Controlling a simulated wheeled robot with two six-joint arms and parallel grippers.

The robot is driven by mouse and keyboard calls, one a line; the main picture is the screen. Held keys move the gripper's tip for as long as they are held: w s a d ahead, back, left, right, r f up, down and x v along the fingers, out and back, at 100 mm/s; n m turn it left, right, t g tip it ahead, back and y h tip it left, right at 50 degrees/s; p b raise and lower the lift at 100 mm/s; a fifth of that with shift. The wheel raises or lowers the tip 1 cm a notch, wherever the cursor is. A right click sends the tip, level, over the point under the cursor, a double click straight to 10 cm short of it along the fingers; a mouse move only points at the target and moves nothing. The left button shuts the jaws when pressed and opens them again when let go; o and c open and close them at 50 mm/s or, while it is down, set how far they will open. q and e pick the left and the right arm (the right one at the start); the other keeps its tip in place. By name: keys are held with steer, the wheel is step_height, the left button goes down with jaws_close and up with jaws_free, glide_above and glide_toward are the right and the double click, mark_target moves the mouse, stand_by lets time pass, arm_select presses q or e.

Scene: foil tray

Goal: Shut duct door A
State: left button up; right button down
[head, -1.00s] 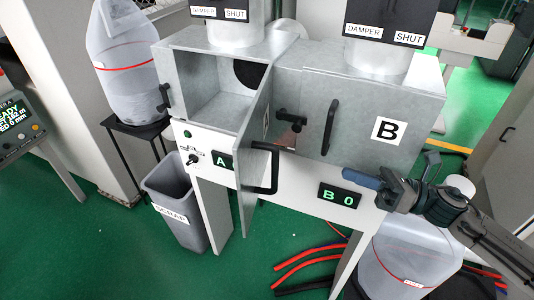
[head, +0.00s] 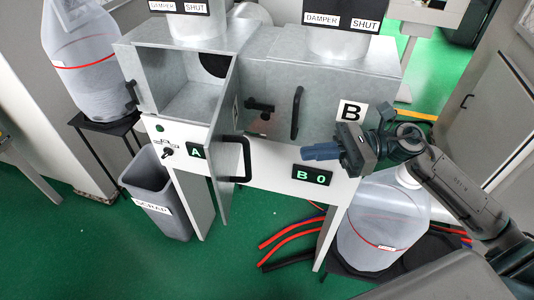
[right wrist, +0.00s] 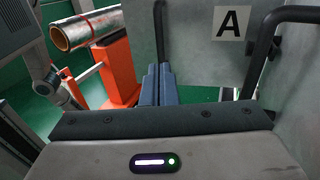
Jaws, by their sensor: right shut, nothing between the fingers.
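Duct door A (head: 228,135) is a grey metal panel standing open, swung out from the left compartment (head: 185,98) of the duct box. Its black bar handle (head: 246,160) is near its free edge. The right wrist view shows door A's outer face (right wrist: 195,60) with the "A" label, and a black handle (right wrist: 160,30) at its left. My right gripper (head: 308,153) is shut and empty, in front of the box below the "B" label and right of door A's handle, apart from it. Its blue fingers (right wrist: 158,84) show together in the wrist view. My left gripper is not in view.
Door B (head: 325,105) is closed, with its own black handle (head: 297,112). A latch knob (head: 262,106) sticks out between the doors. A grey scrap bin (head: 160,190) and clear bottle (head: 383,222) stand below. The wrist view shows an orange stand (right wrist: 118,68) with a foil roll (right wrist: 85,28).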

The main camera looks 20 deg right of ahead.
mark_target(242, 139)
steer(key=w+a+p, duration=0.2)
steer(key=a+p, duration=0.2)
steer(key=a, duration=0.5)
steer(key=shift+a+p, duration=0.2)
steer(key=shift+p, duration=0.1)
stand_by(0.5)
